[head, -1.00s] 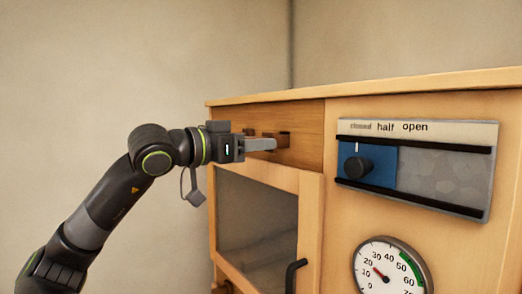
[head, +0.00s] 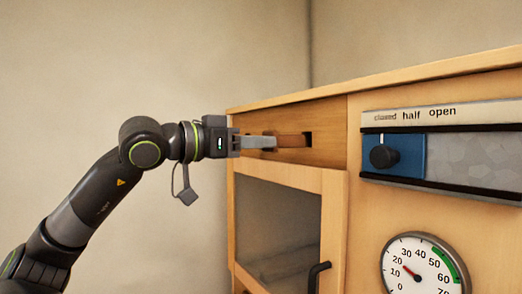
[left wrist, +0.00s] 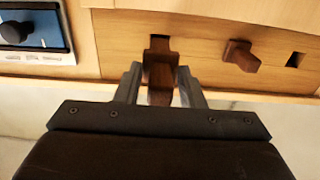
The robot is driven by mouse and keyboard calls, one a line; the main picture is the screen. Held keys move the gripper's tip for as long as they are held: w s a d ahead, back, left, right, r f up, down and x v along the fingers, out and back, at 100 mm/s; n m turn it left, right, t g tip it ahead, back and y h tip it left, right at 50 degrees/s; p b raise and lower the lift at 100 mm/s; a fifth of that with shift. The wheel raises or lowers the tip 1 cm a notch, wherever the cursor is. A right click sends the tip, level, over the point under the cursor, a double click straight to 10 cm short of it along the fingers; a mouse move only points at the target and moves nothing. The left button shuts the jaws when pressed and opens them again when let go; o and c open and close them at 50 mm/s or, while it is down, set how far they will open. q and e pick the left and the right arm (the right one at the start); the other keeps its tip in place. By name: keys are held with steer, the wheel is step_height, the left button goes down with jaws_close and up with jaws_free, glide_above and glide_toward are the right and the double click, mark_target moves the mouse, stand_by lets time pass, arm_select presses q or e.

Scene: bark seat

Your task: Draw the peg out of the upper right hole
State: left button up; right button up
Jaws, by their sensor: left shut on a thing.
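My left gripper (head: 272,143) is shut on a brown wooden peg (head: 292,141) at the wooden panel (head: 330,119) near the cabinet's top. The peg sticks out of the panel toward the gripper, with the dark hole (head: 309,138) showing at its far end. In the left wrist view the peg (left wrist: 160,72) lies between the two fingers (left wrist: 160,88), and the dark hole edge (left wrist: 160,38) shows past it. I cannot tell whether its tip is still inside the hole. My right gripper is not in view.
A second brown peg (left wrist: 240,56) sits in the same panel, beside an empty square hole (left wrist: 295,60). Below are a glass door (head: 278,235) with a dark handle (head: 318,275) and a gauge (head: 425,268). A slider panel (head: 440,150) is at right. Open space lies left of the cabinet.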

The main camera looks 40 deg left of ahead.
mark_target(283, 141)
arm_select(q)
steer(key=shift+b+v, duration=0.8)
steer(key=shift+v, duration=0.05)
steer(key=shift+s+a, duration=0.15)
steer(key=shift+s, duration=0.15)
steer(key=shift+w, duration=0.1)
steer(key=shift+w+d+r+p, duration=0.2)
steer(key=shift+w+d+p, duration=0.1)
steer(key=shift+w+p, duration=0.4)
steer(key=shift+w+d+p, duration=0.35)
steer(key=shift+w+p, duration=0.3)
steer(key=shift+p, duration=0.25)
steer(key=shift+p+x, duration=0.95)
steer(key=shift+x, duration=0.15)
steer(key=shift+f, duration=0.2)
